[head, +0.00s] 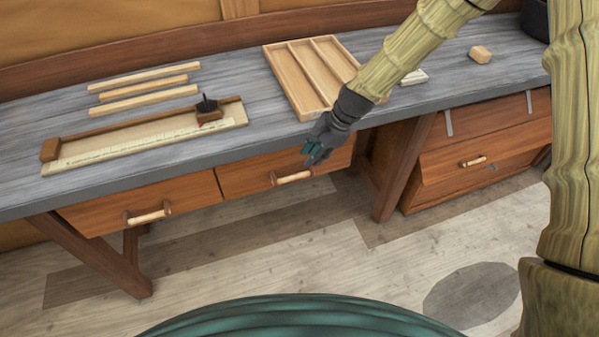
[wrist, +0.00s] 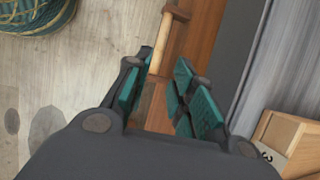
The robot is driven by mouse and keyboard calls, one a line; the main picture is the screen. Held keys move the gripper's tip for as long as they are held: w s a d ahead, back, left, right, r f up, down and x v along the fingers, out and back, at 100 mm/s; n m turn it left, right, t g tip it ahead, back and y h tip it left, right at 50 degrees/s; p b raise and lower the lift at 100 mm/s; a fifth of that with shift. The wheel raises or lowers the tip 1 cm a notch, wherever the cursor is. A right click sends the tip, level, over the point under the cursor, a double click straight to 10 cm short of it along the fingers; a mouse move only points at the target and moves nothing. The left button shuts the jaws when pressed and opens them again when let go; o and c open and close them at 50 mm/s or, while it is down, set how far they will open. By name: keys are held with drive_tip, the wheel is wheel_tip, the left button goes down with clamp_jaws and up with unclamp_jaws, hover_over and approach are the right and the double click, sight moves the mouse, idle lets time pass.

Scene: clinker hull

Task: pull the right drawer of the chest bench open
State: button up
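The right drawer (head: 240,176) has a brown wooden front under the grey bench top and looks shut. Its pale bar handle (head: 293,178) sits on dark brackets; the handle also shows in the wrist view (wrist: 167,45), running up from beside the left finger. My gripper (head: 313,158) is in front of the drawer's right part, just above and right of the handle in the head view. Its teal-padded fingers (wrist: 168,92) are apart with nothing gripped between them. The handle's near end is partly hidden by the left finger in the wrist view.
The left drawer (head: 90,212) is shut beside it. On the bench top (head: 230,95) lie wood strips (head: 145,90), a measuring board (head: 140,145) and a divided tray (head: 282,75). A separate drawer unit (head: 440,190) stands right. The floor in front is clear.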

sight(297, 175)
drive_tip(key=shift+p+x, duration=0.8)
drive_tip(key=shift+x, duration=4)
drive_tip(key=shift+c, duration=0.4)
clamp_jaws()
